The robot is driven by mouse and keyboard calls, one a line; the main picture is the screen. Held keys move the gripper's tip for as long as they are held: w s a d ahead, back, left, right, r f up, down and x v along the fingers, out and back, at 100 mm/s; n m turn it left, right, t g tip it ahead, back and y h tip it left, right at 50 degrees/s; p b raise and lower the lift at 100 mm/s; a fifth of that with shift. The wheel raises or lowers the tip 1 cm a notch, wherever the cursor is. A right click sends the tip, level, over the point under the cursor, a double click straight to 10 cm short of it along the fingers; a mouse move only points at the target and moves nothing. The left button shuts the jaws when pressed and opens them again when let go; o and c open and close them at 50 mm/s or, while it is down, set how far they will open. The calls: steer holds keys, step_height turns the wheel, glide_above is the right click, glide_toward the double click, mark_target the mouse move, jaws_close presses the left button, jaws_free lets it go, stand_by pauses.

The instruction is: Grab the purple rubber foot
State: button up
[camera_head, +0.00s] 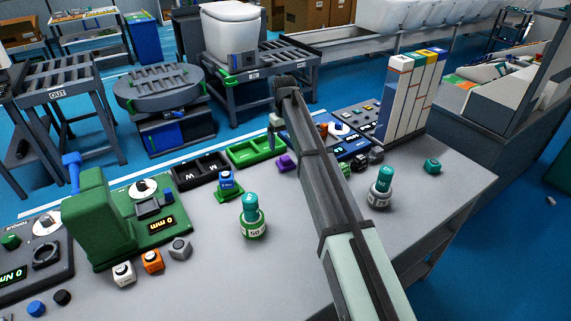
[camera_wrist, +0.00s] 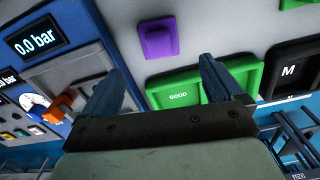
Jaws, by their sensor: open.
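The purple rubber foot (camera_head: 286,162) sits on the grey table, just in front of the green tray. In the wrist view the purple foot (camera_wrist: 158,38) is a small block with a raised middle, lying beyond my fingertips and roughly between their lines. My gripper (camera_wrist: 161,70) is open, with nothing between its two fingers. In the head view my gripper (camera_head: 272,137) is above the green tray area, up and left of the foot. The foot is apart from the fingers.
The green GOOD tray (camera_wrist: 185,88) lies beside the foot, with the black M and W tray (camera_head: 200,171) to its left. A blue gauge panel (camera_wrist: 45,55) is on the other side.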

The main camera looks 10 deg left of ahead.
mark_target(285, 157)
step_height(285, 157, down, 8)
steer(key=shift+s+d+f, duration=0.1)
steer(key=shift+s, duration=0.05)
steer(key=c, duration=1.2)
